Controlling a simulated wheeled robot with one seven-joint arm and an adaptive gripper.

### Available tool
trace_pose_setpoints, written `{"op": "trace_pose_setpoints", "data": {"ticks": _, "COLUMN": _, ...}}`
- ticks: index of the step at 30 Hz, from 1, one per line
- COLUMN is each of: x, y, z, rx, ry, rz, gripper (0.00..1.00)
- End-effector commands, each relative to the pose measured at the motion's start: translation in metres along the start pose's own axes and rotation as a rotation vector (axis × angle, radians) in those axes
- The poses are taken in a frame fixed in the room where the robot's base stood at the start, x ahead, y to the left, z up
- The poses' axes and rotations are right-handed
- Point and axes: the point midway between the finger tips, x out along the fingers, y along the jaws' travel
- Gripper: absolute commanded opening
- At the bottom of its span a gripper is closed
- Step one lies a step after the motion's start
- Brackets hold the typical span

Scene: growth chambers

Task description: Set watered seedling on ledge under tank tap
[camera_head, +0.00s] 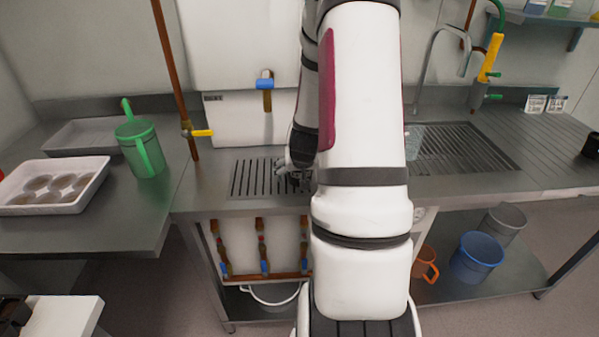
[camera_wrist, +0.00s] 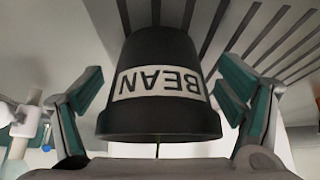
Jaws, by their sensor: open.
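The black seedling pot (camera_wrist: 160,108) with a white BEAN label appears upside down in the wrist view. Its narrow base is against the dark-slatted ledge (camera_wrist: 275,25), and a thin stem shows past its rim. My gripper (camera_wrist: 160,78) is open, with a green-padded finger on each side of the pot and visible gaps between. In the head view my gripper (camera_head: 292,176) is low over the slatted ledge (camera_head: 248,180), partly behind my arm; I cannot make out the pot there. The white tank (camera_head: 240,45) has a blue-handled tap (camera_head: 265,84) above the ledge.
A green watering can (camera_head: 140,148) and a white tray of round pots (camera_head: 50,187) stand on the left counter. A brown pipe with a yellow valve (camera_head: 202,132) rises left of the ledge. A sink with a faucet (camera_head: 430,60) is at the right.

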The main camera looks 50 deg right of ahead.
Motion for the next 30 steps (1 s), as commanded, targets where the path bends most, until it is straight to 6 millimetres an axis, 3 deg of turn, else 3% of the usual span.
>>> {"op": "trace_pose_setpoints", "data": {"ticks": 8, "x": -0.009, "y": 0.000, "z": -0.002, "rx": 0.000, "ry": 0.002, "rz": 0.000, "gripper": 0.88}}
{"op": "trace_pose_setpoints", "data": {"ticks": 24, "x": -0.098, "y": 0.000, "z": -0.003, "rx": -0.001, "ry": 0.005, "rz": 0.000, "gripper": 0.88}}
{"op": "trace_pose_setpoints", "data": {"ticks": 30, "x": -0.117, "y": -0.001, "z": -0.002, "rx": -0.001, "ry": 0.001, "rz": 0.000, "gripper": 0.88}}
